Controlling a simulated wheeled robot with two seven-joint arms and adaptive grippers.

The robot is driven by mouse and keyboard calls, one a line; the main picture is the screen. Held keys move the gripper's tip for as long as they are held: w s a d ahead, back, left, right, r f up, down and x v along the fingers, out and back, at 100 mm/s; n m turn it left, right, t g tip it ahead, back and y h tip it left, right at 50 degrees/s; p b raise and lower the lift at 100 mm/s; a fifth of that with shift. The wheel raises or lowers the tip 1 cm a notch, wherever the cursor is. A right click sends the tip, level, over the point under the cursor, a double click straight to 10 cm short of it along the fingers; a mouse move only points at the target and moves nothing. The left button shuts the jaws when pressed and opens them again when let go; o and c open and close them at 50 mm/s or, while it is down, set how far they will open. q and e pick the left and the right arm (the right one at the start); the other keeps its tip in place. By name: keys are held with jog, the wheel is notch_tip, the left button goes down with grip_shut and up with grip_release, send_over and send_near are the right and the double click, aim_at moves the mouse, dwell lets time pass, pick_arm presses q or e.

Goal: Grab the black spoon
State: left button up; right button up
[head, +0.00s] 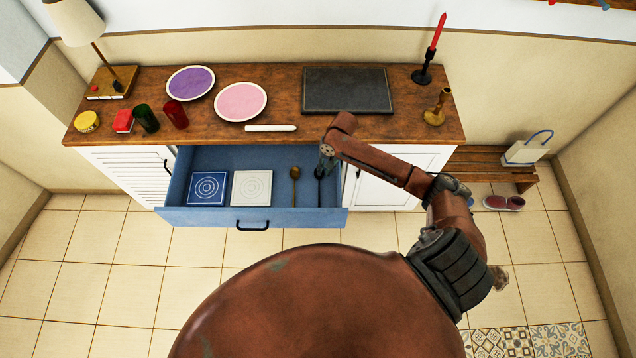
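A black spoon (319,185) lies upright in the picture at the right end of the open blue drawer (250,217). A brown wooden spoon (294,183) lies just left of it. My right gripper (326,163) is over the drawer's right end, at the upper part of the black spoon. My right arm comes in from the right and its wrist hides part of the gripper. The fingers are small and dark, so I cannot tell whether they are open or touching the spoon. My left gripper is not in view.
The drawer also holds a blue square (208,188) and a white square (251,188) with ring patterns. Above it, the wooden top (300,130) bears plates, cups, a dark board (347,90) and a red candle (438,31). The tiled floor in front is clear.

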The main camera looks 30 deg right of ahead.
aim_at(319, 183)
jog(key=f, duration=0.2)
jog(key=shift+w+a+f, duration=0.15)
jog(key=shift+a+f, duration=0.1)
jog(key=shift+f, duration=0.1)
jog(key=shift+f+b, duration=0.3)
jog(key=f, duration=0.2)
jog(key=a+f+b, duration=0.1)
jog(key=f, duration=0.1)
jog(key=shift+a+f, duration=0.1)
jog(key=shift+f, duration=0.3)
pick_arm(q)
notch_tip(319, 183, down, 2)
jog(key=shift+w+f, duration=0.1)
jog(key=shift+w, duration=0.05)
pick_arm(e)
jog(key=shift+c, duration=0.4)
jog(key=c, duration=0.3)
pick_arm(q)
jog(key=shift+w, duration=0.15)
pick_arm(e)
grip_shut()
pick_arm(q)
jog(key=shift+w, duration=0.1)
pick_arm(e)
jog(key=shift+r, duration=0.1)
